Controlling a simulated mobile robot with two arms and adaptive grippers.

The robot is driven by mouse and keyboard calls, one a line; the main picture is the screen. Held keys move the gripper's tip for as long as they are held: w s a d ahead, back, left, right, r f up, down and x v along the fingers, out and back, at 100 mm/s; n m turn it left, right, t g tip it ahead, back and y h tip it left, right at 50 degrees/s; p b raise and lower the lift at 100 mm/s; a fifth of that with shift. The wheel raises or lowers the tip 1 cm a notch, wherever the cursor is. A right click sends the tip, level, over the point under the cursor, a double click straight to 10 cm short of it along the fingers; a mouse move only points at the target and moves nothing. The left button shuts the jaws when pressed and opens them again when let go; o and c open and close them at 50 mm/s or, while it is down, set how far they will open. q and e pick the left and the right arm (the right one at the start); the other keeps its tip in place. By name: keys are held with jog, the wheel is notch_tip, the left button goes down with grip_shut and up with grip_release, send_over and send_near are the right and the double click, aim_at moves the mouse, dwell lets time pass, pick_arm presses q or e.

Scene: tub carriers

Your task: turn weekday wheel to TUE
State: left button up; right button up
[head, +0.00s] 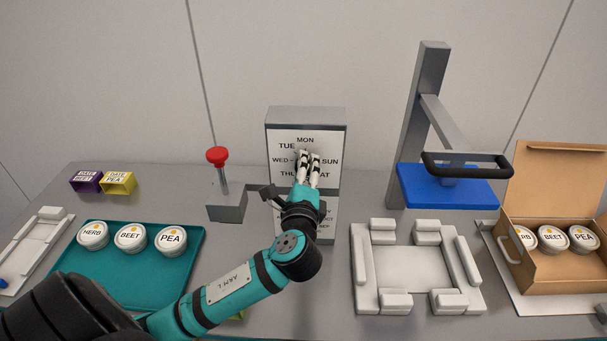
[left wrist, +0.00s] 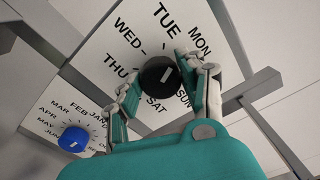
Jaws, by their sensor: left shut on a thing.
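The weekday wheel is a black knob (left wrist: 158,77) on a white dial plate (head: 283,145) with day names around it. In the left wrist view, the white mark on the knob seems to point to the upper right, roughly toward MON; its exact reading is hard to tell. TUE is at the top of that view. My left gripper (head: 308,157) is at the dial, its fingers on both sides of the knob and shut on it; it also shows in the left wrist view (left wrist: 160,88). In the head view the fingers hide the knob. My right gripper is not in view.
Below is a month dial with a blue knob (left wrist: 73,139). A red-topped post (head: 217,156) stands left of the dial box, a grey press with a blue plate (head: 447,187) right. A teal tray (head: 120,282) holds tubs, a white fixture (head: 415,268) and a cardboard box (head: 553,200) lie right.

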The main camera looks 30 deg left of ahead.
pick_arm(q)
jog(key=shift+f+n+b, duration=0.15)
jog(key=shift+n+b, duration=0.7)
jog(key=shift+n, duration=1.35)
jog(key=o, duration=1.2)
jog(key=v, duration=1.2)
jog(key=shift+s, duration=0.1)
